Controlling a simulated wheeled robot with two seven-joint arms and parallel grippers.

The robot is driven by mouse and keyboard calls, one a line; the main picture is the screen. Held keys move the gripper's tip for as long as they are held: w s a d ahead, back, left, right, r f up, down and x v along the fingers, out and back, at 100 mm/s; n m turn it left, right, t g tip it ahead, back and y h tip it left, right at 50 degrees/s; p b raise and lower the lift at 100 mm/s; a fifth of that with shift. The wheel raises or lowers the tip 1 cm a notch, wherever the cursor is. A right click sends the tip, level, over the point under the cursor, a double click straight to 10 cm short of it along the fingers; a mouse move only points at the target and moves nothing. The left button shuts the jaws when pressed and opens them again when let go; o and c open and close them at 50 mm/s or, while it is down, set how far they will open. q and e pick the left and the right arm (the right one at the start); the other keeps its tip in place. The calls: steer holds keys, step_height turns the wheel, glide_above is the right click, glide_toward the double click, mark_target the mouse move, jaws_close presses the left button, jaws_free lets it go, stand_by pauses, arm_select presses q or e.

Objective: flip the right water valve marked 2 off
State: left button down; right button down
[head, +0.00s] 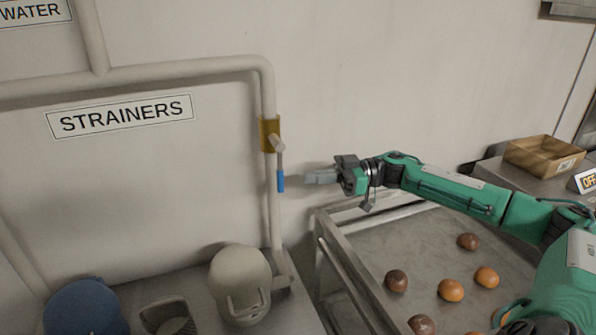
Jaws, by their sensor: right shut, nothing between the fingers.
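A water valve with a brass body (268,133) sits on the vertical pipe at the centre of the head view. Its lever has a blue grip (281,181) and hangs down, roughly in line with the pipe. No number 2 can be read on or near it. My right gripper (308,178) is shut and empty. My left gripper is not in view.
A cream pipe (150,73) runs along the wall above a STRAINERS sign (122,115). Below the valve stand a beige lidded container (240,284) and a blue round one (84,308). A metal tray table (440,245) with several buns lies under my right arm. A cardboard box (543,155) is farther right.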

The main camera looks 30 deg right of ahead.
mark_target(278, 166)
steer(key=p+x, duration=0.1)
steer(key=x, duration=0.3)
steer(key=shift+a+p, duration=0.15)
steer(key=shift+p, duration=0.2)
steer(key=shift+f, duration=0.1)
